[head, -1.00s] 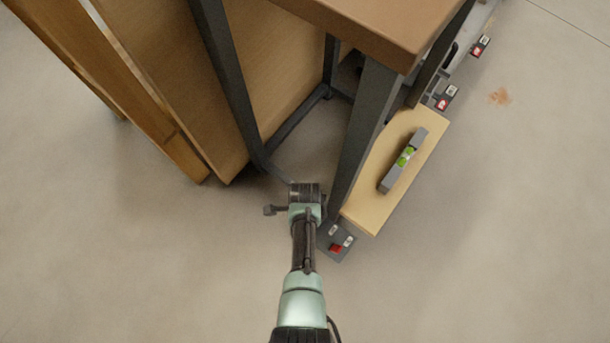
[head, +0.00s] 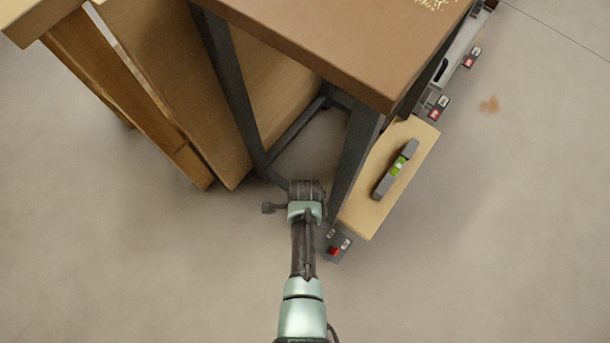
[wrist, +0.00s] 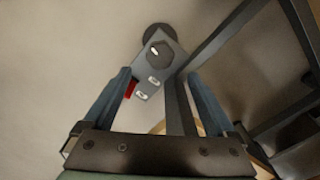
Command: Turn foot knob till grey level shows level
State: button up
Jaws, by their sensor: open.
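The grey level (head: 396,170) with a green vial lies on a light wooden board beside the bench leg; its bubble is too small to read. The dark foot knob (wrist: 158,50), with a white mark, sits on a grey foot plate (wrist: 150,75) with a red piece and two pale labels. The plate also shows in the head view (head: 336,246) at the bench leg's bottom. My gripper (wrist: 160,95) is open and empty in the wrist view. The knob is beyond its fingertips, roughly between them and apart from them. The fingers are not clear in the head view.
The brown bench top (head: 320,45) overhangs dark metal legs (head: 357,145) close to my arm. Wooden panels (head: 160,90) stand at the left. More plates with red pieces (head: 435,110) lie along the right. The floor in front is clear.

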jog(key=shift+r+p, duration=1.05)
jog(key=shift+r, duration=1.2)
